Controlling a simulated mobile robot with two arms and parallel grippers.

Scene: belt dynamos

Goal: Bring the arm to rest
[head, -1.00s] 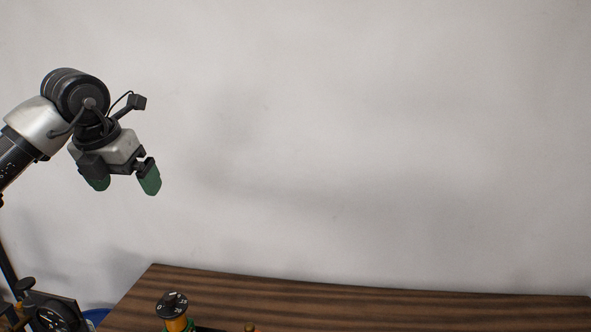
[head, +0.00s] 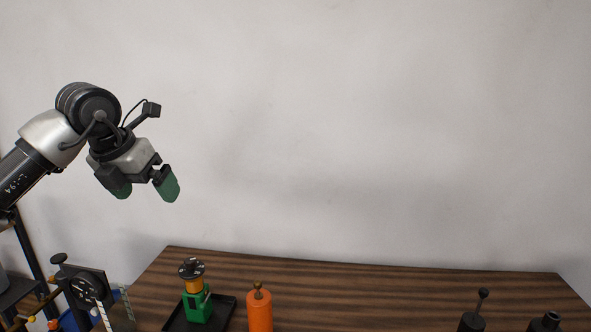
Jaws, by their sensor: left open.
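My left gripper (head: 144,188) is raised at the left of the head view, in front of the pale wall. Its two green-tipped fingers are apart, with nothing between them, and point downward. It is well above the wooden table (head: 350,292) and touches nothing. My right gripper is not in view.
On the table a green and yellow device with a black dial (head: 196,295) stands on a black tray (head: 228,310). An orange cylinder (head: 260,312) stands beside it. Dark knobbed parts (head: 472,320) are at the right front. A black gauge device (head: 86,288) is at the lower left.

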